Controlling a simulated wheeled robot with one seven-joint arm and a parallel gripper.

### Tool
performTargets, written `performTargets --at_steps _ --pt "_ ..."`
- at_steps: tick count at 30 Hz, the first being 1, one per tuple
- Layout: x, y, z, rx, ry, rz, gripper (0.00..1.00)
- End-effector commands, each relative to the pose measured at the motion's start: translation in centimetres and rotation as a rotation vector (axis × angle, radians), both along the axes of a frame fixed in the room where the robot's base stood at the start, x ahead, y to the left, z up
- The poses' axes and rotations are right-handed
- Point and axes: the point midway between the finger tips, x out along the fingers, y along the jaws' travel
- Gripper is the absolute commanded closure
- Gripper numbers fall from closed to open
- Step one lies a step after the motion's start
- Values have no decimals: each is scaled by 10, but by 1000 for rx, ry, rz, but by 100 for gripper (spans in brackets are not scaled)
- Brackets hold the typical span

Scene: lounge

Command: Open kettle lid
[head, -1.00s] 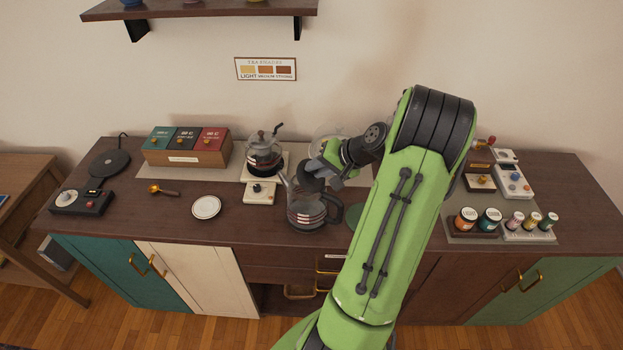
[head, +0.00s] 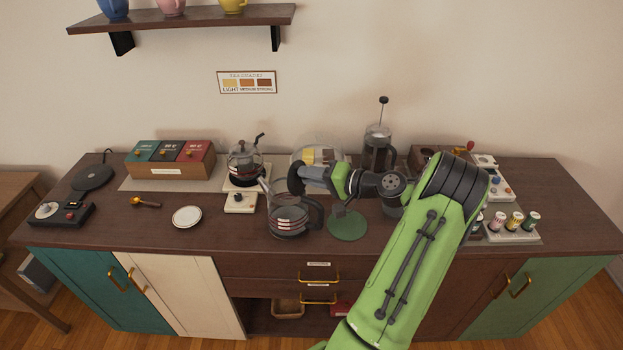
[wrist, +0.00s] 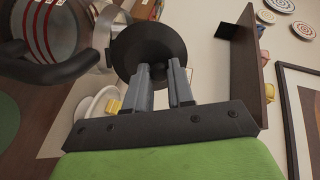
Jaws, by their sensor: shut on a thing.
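The glass kettle (head: 288,218) with red and white stripes stands on the counter in the middle of the head view, its spout toward the back left and its dark handle to the right. Its dark round lid (head: 296,180) is tipped up on edge above the mouth. My gripper (head: 306,177) reaches in level from the right and is shut on the lid. In the wrist view, the gripper's two grey fingers (wrist: 160,74) meet the black lid (wrist: 148,42), and the striped kettle (wrist: 50,28) is at upper left. I cannot tell whether the lid still touches the rim.
A second small kettle (head: 245,160) stands close behind at left on a pale stand. A green round mat (head: 347,226) lies right of the kettle, and a French press (head: 378,148) stands behind my arm. The counter's front left is mostly clear around a white saucer (head: 187,217).

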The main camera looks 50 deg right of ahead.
Motion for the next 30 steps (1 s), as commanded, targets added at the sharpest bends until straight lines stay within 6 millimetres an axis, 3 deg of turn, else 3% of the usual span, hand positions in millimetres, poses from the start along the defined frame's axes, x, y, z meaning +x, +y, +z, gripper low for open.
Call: performTargets --at_steps 11,12,17,26,30 --pt "0 0 0 1 -3 1 100" --pt "0 0 0 1 -3 1 74" --pt "0 0 0 1 -3 1 52" --pt "-2 -1 0 1 -1 -1 52" --pt "-25 -6 5 0 0 -4 52"
